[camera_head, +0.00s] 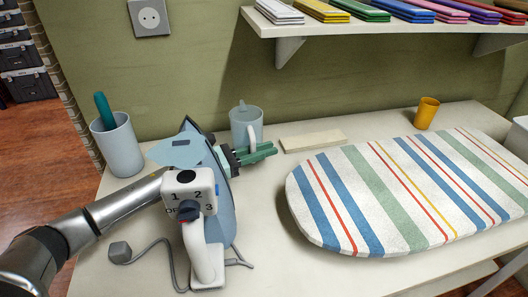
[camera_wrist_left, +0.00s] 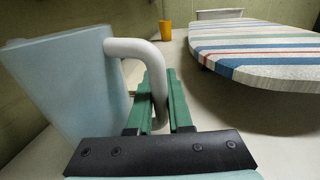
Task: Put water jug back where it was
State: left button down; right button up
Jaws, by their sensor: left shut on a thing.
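The water jug (camera_head: 245,118) is a pale blue cup-like vessel with a white handle and stands upright near the wall. In the left wrist view the jug (camera_wrist_left: 72,85) fills the left side, its white handle (camera_wrist_left: 135,48) coming down between the green fingers. My left gripper (camera_head: 258,153) is shut on that handle; its fingers also show in the wrist view (camera_wrist_left: 160,105). My right gripper is not in view.
An upright iron (camera_head: 205,235) with a cord stands close beside my left arm. A blue-grey holder (camera_head: 118,150) is at left. A small board (camera_head: 312,140), an orange cup (camera_head: 426,113) and a striped ironing board (camera_head: 400,195) lie to the right. A shelf (camera_head: 390,28) overhangs the back.

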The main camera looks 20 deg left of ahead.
pick_arm(q)
jog(key=shift+f, duration=0.15)
jog(key=c, duration=0.8)
grip_release()
jog(key=shift+c, duration=0.2)
jog(key=shift+r, duration=0.3)
jog(key=v, duration=0.5)
jog(key=b+v, duration=0.1)
jog(key=v, duration=0.4)
jog(key=shift+s+f, duration=0.1)
jog(key=shift+f, duration=0.1)
jog(key=shift+v, duration=0.9)
jog(key=shift+r, duration=0.1)
